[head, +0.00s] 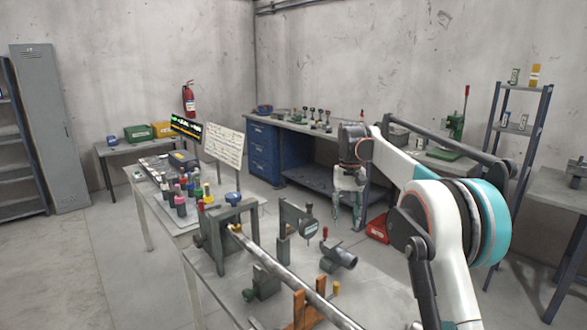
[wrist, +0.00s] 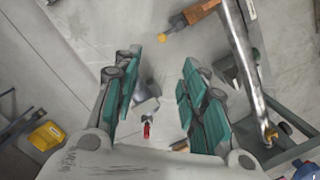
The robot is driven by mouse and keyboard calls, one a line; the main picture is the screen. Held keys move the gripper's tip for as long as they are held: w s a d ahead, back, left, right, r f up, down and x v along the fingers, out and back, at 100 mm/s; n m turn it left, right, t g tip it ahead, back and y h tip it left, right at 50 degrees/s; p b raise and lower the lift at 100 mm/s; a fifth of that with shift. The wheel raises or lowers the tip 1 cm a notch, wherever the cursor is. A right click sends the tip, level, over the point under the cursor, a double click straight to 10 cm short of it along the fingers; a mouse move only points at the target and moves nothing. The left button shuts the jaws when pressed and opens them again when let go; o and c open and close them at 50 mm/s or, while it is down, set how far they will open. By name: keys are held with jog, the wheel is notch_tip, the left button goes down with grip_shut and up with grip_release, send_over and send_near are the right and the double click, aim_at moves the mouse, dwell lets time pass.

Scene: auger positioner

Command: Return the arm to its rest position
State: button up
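My arm rises on the right side of the head view and bends over to my gripper (head: 347,208), which hangs pointing down above and behind the workbench. In the wrist view my gripper (wrist: 160,85) shows two teal-padded fingers spread well apart. Nothing is between the pads; only the table and a small grey fixture with a red knob (wrist: 147,128) show below in the gap. The fingers touch nothing that I can see.
The near bench (head: 215,285) carries a long metal auger shaft (head: 290,275), a dial gauge (head: 310,227), orange-brown supports (head: 302,308) and a grey clamp (head: 338,257). A blue cabinet bench (head: 264,150) and a shelf rack (head: 520,120) stand behind. Open floor lies left.

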jog(key=s+d+r+t, duration=0.15)
jog(key=s+r, duration=0.35)
jog(key=s, duration=0.6)
jog(key=s+d+r+t, duration=0.1)
jog(key=s+r+t, duration=0.2)
jog(key=s+r, duration=0.55)
jog(key=s+f+t, duration=0.1)
jog(key=s+f, duration=0.3)
jog(key=s, duration=0.4)
jog(key=s+d+f+t, duration=0.1)
jog(key=s+f, duration=0.4)
jog(key=s, duration=0.3)
jog(key=s+f+t, duration=0.2)
jog(key=s+f, duration=0.2)
jog(key=s, duration=0.4)
jog(key=shift+d+f+n, duration=0.25)
jog(key=shift+f+n, duration=0.05)
jog(key=shift+c, duration=0.7)
jog(key=shift+a, duration=0.1)
